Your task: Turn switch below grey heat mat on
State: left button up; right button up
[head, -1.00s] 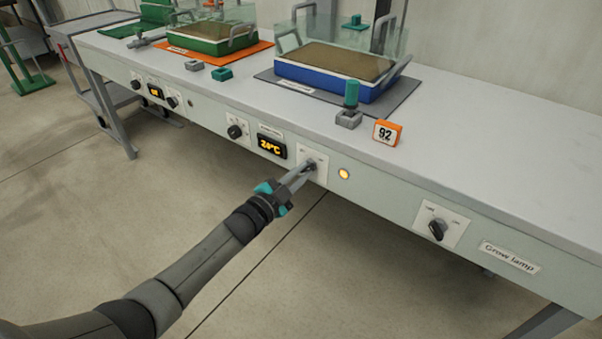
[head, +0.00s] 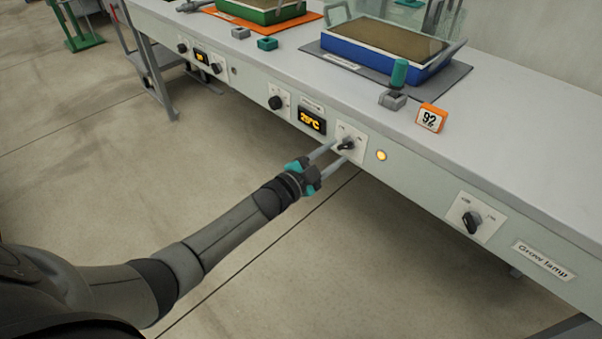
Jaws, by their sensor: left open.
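The grey heat mat (head: 460,73) lies on the bench under a blue-sided tray (head: 372,56). On the bench front below it, a black rotary switch (head: 347,144) sits on a white plate. Its handle looks turned toward the upper right, but its small labels are unreadable. A round indicator lamp (head: 381,156) right of it glows yellow. My left gripper (head: 334,154) is open in front of the switch plate, its fingers apart, tips close to the knob and nothing held. Contact cannot be told. My right gripper is out of view.
Left of the switch are a lit temperature display (head: 312,121) and a black dial (head: 276,102). A separate switch (head: 472,222) labelled "Grow lamp" is at the right. An orange 92 block (head: 431,117) stands on the bench. The floor before the bench is clear.

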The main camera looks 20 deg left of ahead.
pick_arm(q)
jog(key=p+v, duration=0.4)
jog(key=v, duration=0.9)
jog(key=shift+s, duration=0.2)
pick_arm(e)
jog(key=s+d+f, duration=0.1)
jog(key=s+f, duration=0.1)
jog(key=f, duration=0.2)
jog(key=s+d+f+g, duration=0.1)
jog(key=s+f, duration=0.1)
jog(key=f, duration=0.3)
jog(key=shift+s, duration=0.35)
